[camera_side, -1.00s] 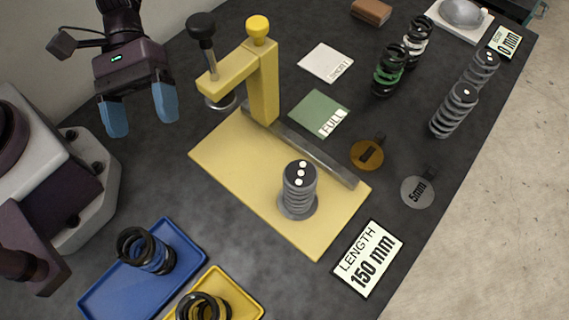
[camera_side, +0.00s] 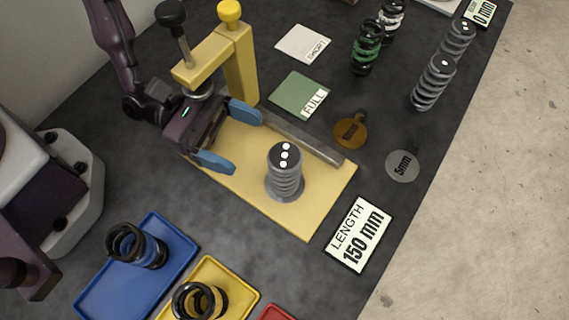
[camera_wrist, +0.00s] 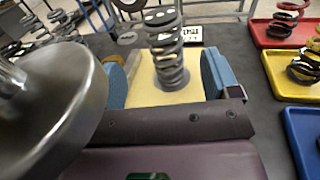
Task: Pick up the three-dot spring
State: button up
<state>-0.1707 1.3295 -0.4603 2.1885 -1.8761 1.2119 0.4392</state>
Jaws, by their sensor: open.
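The three-dot spring (camera_side: 285,173) is a grey coil with a black cap bearing three white dots. It stands upright on a grey disc on the yellow base of the press stand (camera_side: 318,222). My gripper (camera_side: 231,140) is open, with blue fingers, low over the base and to the left of the spring, pointing toward it. In the wrist view the spring (camera_wrist: 168,60) stands beyond my gripper (camera_wrist: 163,80), roughly between the two fingers in the picture. The fingers look clear of it.
The press arm (camera_side: 240,60) with its metal pad rises close behind my gripper. A steel rail (camera_side: 305,137) runs along the base behind the spring. A blue tray (camera_side: 100,290) and yellow tray (camera_side: 243,283) hold springs at front left. A "150 mm" card (camera_side: 358,235) lies right.

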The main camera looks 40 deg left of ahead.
aim_at(283, 160)
jog(key=d, duration=0.5)
jog(key=w+d, duration=0.1)
jog(key=d, duration=0.1)
jog(key=shift+d+r, duration=0.15)
jog(key=shift+d, duration=0.25)
jog(key=c, duration=1)
jog(key=shift+c, duration=0.7)
jog(key=shift+r, duration=0.15)
